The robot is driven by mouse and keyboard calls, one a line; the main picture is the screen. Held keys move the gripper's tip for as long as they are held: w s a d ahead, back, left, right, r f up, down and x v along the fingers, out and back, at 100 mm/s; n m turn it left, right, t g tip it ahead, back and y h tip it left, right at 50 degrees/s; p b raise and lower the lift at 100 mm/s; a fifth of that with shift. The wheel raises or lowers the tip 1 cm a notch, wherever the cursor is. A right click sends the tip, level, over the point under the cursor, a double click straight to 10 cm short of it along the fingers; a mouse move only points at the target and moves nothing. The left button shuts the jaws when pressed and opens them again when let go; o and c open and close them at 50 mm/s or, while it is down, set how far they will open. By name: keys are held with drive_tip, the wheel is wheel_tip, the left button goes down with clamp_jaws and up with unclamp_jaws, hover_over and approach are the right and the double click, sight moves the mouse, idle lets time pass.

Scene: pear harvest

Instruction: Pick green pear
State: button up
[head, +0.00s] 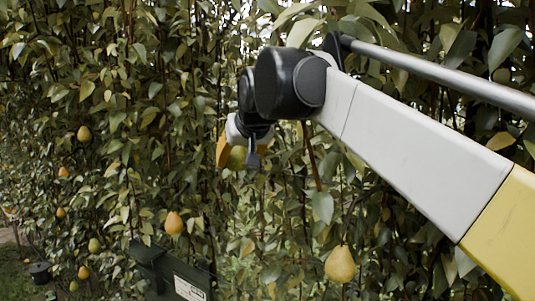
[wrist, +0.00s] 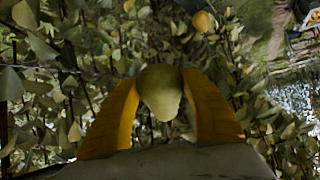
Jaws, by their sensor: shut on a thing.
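A green pear (wrist: 160,92) sits between the two orange fingers of my gripper (wrist: 160,100) in the wrist view. The fingers touch its left and right sides, and my gripper is shut on it. In the head view the green pear (head: 237,157) is partly hidden behind one orange finger of my gripper (head: 228,155), close to the leaf wall. I cannot tell whether its stem is still joined to a branch.
Dense leaves and thin branches surround my gripper. A yellow pear (head: 340,264) hangs at lower right and an orange pear (head: 174,223) at lower left of centre. Several more hang at far left. A dark box (head: 180,272) stands below. An orange fruit (wrist: 203,21) shows in the wrist view.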

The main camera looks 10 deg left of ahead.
drive_tip(key=shift+s, duration=0.1)
idle(0.3)
drive_tip(key=shift+d+r+p, duration=0.1)
drive_tip(key=shift+r+p, duration=0.05)
drive_tip(key=shift+p, duration=0.25)
drive_tip(key=shift+s+r+g+p, duration=0.1)
drive_tip(key=shift+s+g+p, duration=0.05)
drive_tip(key=shift+g+p, duration=0.3)
drive_tip(key=shift+s+d+g+h, duration=0.2)
drive_tip(key=shift+g+h, duration=0.15)
drive_tip(key=shift+h, duration=0.15)
drive_tip(key=shift+s+d+r+g+h, duration=0.25)
drive_tip(key=shift+s+g+h, duration=0.15)
drive_tip(key=shift+g, duration=0.3)
drive_tip(key=shift+s+d+r, duration=0.15)
drive_tip(key=shift+s, duration=0.05)
